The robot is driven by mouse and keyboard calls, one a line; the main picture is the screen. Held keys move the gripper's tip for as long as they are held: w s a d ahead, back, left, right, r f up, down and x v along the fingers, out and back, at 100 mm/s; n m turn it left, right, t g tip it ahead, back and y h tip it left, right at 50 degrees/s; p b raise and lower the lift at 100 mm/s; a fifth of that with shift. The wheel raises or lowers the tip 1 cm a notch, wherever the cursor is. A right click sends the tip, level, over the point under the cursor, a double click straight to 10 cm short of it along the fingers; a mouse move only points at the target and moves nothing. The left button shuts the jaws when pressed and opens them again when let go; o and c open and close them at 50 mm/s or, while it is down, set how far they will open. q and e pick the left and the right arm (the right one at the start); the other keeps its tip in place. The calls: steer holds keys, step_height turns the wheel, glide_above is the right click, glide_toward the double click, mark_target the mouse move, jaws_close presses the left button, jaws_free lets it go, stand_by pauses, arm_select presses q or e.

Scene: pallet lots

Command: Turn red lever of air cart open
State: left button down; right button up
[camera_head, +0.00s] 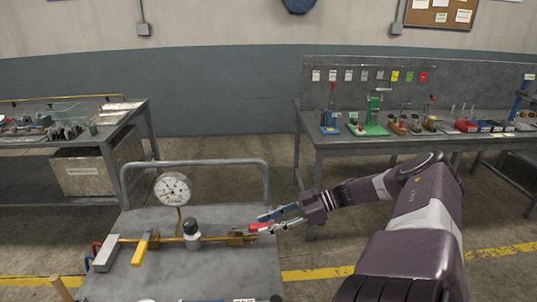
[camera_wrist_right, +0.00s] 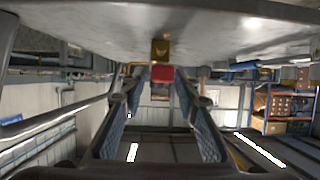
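The air cart (camera_head: 220,270) is a grey metal cart with a push rail, standing low in the head view. A brass pipe line runs across its top to a brass valve (camera_head: 236,239) at the right, with the red lever (camera_head: 261,227) sticking out toward my right gripper (camera_head: 268,222). That gripper comes in from the right with its fingers apart. In the right wrist view the red lever (camera_wrist_right: 162,74) shows between the blue padded fingers, near their tips, with the brass valve (camera_wrist_right: 160,50) beyond it. I see no clear grip on it. My left gripper is not in view.
A round pressure gauge (camera_head: 173,189) stands on the cart, with a yellow lever (camera_head: 140,251) at left. A workbench with parts (camera_head: 420,142) stands behind at right, another bench (camera_head: 70,138) at left. Open floor lies between them.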

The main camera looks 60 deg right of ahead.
steer(key=shift+o, duration=0.2)
steer(key=shift+s, duration=0.1)
steer(key=shift+s+d+r, duration=0.1)
steer(key=shift+s+d, duration=0.3)
steer(key=shift+s, duration=0.05)
steer(key=v, duration=1)
steer(key=shift+s+d+r, duration=0.15)
steer(key=shift+r, duration=0.2)
